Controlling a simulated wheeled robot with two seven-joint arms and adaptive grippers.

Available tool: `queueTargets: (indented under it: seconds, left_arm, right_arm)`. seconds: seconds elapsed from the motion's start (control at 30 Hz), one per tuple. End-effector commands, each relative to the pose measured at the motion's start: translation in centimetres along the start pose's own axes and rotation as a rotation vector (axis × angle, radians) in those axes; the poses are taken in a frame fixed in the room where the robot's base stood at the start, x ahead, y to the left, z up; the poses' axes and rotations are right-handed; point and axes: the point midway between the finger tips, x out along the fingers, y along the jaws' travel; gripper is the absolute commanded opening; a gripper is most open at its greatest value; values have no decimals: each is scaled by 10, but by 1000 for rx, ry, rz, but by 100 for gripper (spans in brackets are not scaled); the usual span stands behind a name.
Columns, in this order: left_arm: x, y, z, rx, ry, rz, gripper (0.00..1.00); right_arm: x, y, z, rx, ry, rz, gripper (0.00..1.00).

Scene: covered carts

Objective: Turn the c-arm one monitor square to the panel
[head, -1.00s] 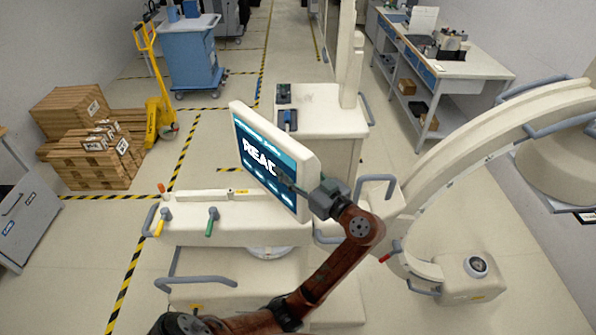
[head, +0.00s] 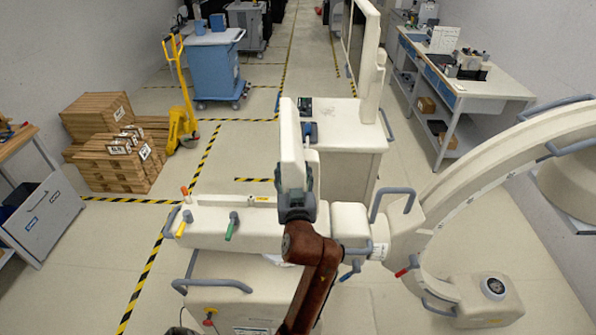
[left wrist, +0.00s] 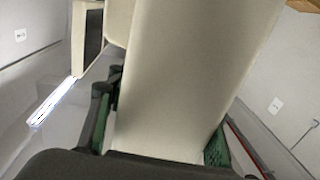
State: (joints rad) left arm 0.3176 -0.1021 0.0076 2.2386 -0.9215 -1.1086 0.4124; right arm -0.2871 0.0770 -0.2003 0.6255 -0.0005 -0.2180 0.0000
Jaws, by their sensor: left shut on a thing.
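The C-arm monitor (head: 291,145) stands above the white C-arm base unit (head: 250,228), which carries coloured levers. In the head view I see the monitor nearly edge-on, and its screen face is hidden. My left gripper (head: 296,192) is shut on the monitor's near edge. In the left wrist view the monitor's pale casing (left wrist: 185,70) runs between the two green-padded fingers (left wrist: 160,140). My right gripper is in neither view.
The large C-shaped arm (head: 470,170) curves up on the right. A second cart (head: 345,130) with a tall screen stands behind the monitor. Pallets (head: 115,145), a yellow pallet jack (head: 180,105) and a blue cart (head: 214,65) are at left. Open floor lies between.

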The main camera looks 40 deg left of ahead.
Motion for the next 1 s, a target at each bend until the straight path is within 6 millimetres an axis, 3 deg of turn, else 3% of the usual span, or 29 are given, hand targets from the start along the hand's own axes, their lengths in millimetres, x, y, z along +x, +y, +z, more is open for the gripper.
queueTargets:
  seconds: [0.27, 0.63, 0.67, 0.9, 1.0]
  left_arm:
    - [5, -11, -4, 5, 11, -15, 3]
    - [6, -13, -6, 5, 16, -18, 3]
    - [6, -13, -6, 5, 16, -18, 47]
    - [6, -10, -4, 4, 9, -13, 64]
    - [6, -9, -3, 3, 7, -10, 64]
  right_arm:
    - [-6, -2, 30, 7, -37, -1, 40]
    - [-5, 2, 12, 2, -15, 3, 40]
    - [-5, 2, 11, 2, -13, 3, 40]
    - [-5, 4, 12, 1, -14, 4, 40]
    - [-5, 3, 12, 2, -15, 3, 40]
